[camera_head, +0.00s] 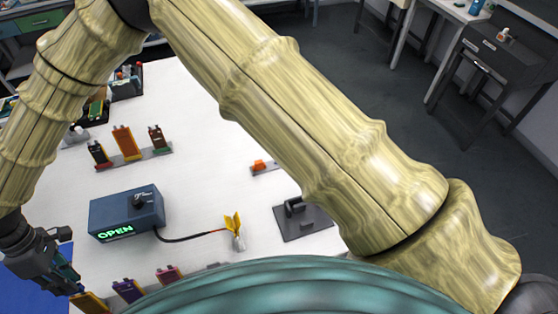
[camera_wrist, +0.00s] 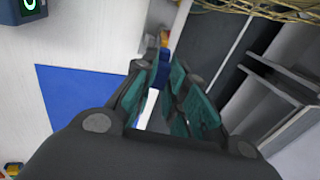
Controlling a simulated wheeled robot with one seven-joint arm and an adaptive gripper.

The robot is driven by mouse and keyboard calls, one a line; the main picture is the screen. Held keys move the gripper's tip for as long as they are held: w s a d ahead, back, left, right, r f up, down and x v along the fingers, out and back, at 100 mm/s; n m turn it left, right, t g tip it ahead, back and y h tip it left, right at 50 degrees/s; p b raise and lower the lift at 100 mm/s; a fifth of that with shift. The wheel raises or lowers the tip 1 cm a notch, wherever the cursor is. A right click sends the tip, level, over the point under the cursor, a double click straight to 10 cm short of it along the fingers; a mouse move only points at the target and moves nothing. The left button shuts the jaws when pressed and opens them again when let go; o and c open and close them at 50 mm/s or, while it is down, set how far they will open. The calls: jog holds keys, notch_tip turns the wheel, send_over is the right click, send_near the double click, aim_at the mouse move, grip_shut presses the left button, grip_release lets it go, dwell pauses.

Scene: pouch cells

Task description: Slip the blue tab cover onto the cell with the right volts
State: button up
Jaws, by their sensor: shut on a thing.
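My gripper (camera_head: 72,284) is at the lower left in the head view, low by the orange cell (camera_head: 92,303) at the left end of the front row. In the wrist view my gripper (camera_wrist: 165,78) is shut on a small dark blue piece, which looks like the blue tab cover (camera_wrist: 163,70). The cover's far end, and whether it touches a cell, cannot be made out. A purple cell (camera_head: 128,290) and a maroon cell (camera_head: 168,275) stand to the right in that row. Farther back stand a black-and-red cell (camera_head: 99,154), a taller orange cell (camera_head: 126,142) and a dark brown cell (camera_head: 157,139).
A blue-grey meter (camera_head: 127,213) reads "OPEN"; its cable runs to yellow-tipped leads (camera_head: 233,223). A small orange piece (camera_head: 260,165) and a grey plate with a black handle (camera_head: 303,222) lie right. A blue sheet (camera_wrist: 75,95) lies beside my gripper.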

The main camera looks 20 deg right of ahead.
jog(key=shift+b+x, duration=0.8)
jog(key=shift+b, duration=0.1)
dwell(0.3)
jog(key=o, duration=0.8)
jog(key=shift+o, duration=0.4)
jog(key=shift+r, duration=0.15)
jog(key=shift+p+v, duration=1.8)
jog(key=shift+v, duration=0.6)
jog(key=shift+r, duration=0.1)
jog(key=shift+r+p, duration=1.6)
jog(key=shift+r, duration=0.75)
